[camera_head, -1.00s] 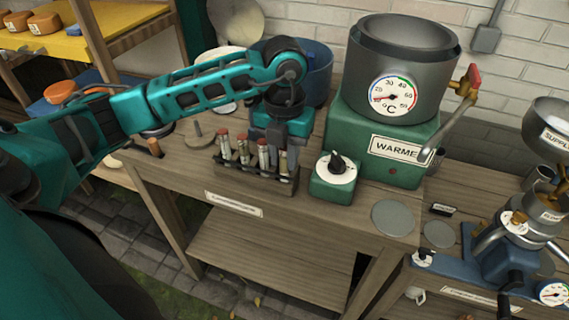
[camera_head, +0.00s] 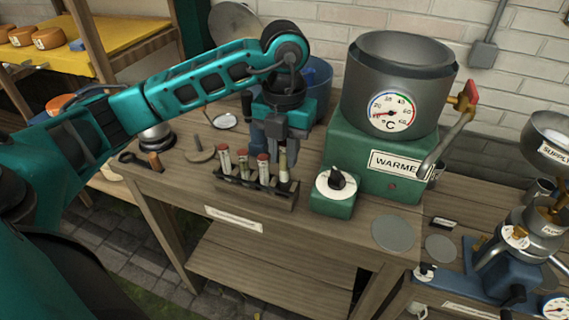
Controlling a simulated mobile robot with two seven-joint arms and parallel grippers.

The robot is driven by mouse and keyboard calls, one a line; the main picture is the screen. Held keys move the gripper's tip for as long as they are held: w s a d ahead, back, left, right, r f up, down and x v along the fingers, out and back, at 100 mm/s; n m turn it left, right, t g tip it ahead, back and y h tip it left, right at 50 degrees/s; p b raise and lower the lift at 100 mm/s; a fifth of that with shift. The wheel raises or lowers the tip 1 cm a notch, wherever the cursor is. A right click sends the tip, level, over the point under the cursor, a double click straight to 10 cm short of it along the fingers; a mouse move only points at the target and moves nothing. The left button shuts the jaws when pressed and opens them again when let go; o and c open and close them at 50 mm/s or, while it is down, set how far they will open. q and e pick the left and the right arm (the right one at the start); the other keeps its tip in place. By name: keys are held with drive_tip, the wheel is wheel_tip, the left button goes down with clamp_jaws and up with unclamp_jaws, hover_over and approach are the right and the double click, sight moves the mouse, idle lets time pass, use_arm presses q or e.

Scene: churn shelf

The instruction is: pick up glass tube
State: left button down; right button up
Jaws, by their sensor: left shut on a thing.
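A dark tube rack (camera_head: 255,193) stands on the wooden bench with several glass tubes in a row. Red-capped tubes stand at its left (camera_head: 225,162) and middle (camera_head: 263,168). A glass tube with a paler, greenish top (camera_head: 283,168) is at the right end, upright, directly under my left gripper (camera_head: 283,150). My left gripper points down and is shut on this tube's top. Its lower end is at or in the rack; I cannot tell whether it is clear of the slot. My right gripper is not in view.
A green warmer (camera_head: 375,170) with a steel pot and dial stands to the right. A green knob box (camera_head: 334,195) sits close to the rack's right. A blue bucket (camera_head: 318,78) is behind my gripper. A flat grey disc (camera_head: 393,233) lies at the front right.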

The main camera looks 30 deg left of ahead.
use_arm(q)
wheel_tip(320, 180, up, 15)
drive_tip(key=p, duration=0.2)
drive_tip(key=shift+r, duration=0.15)
